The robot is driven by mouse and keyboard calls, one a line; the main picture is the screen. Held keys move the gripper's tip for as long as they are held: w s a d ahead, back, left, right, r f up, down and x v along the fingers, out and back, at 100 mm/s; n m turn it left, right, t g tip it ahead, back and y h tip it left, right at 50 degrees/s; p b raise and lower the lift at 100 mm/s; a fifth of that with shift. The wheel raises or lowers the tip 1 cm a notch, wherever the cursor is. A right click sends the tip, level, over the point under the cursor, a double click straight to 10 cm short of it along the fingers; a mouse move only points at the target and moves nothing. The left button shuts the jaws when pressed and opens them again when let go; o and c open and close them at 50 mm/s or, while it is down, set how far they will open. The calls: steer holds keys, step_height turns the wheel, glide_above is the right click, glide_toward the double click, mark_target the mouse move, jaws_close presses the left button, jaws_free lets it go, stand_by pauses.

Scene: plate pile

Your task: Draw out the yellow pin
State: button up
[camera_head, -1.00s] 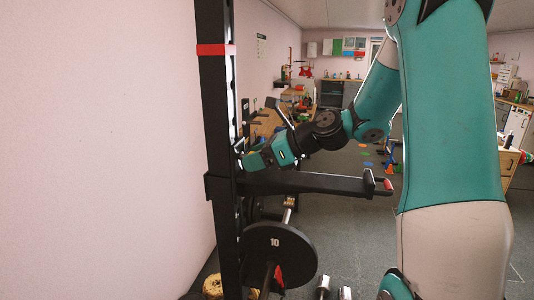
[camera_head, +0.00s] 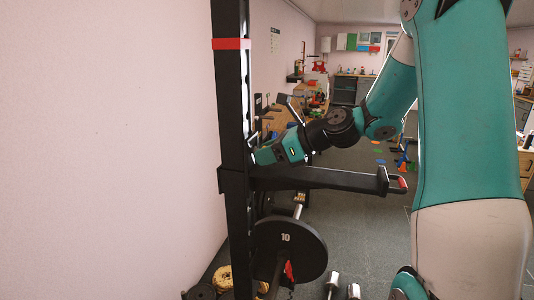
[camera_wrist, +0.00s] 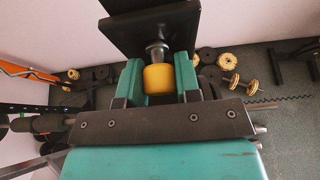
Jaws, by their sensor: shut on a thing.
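The yellow pin (camera_wrist: 158,79) has a round yellow knob, seen in the wrist view between the two teal fingers of my gripper (camera_wrist: 159,70). My gripper is shut on the knob. A short grey metal shank (camera_wrist: 156,49) runs from the knob to a black block (camera_wrist: 150,28); how deep it sits is hidden. In the head view my gripper (camera_head: 264,156) is beside the black rack upright (camera_head: 234,120), just above the black horizontal arm (camera_head: 320,179). The pin cannot be made out there.
A weight plate marked 10 (camera_head: 290,250) hangs on a bar below the arm. Dumbbells (camera_head: 333,286) lie on the floor. A plain wall (camera_head: 100,150) stands at the left. Yellow plates and dumbbells (camera_wrist: 240,82) also lie on the floor in the wrist view.

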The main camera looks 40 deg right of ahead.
mark_target(307, 173)
steer(key=shift+s+d+p, duration=0.5)
steer(key=shift+s+d, duration=0.5)
steer(key=shift+s, duration=0.25)
steer(key=shift+s+d+p, duration=0.5)
steer(key=shift+s+d, duration=0.45)
steer(key=shift+s, duration=0.3)
steer(key=shift+s+d+p, duration=0.5)
steer(key=shift+s+d, duration=0.5)
steer(key=shift+s, duration=0.25)
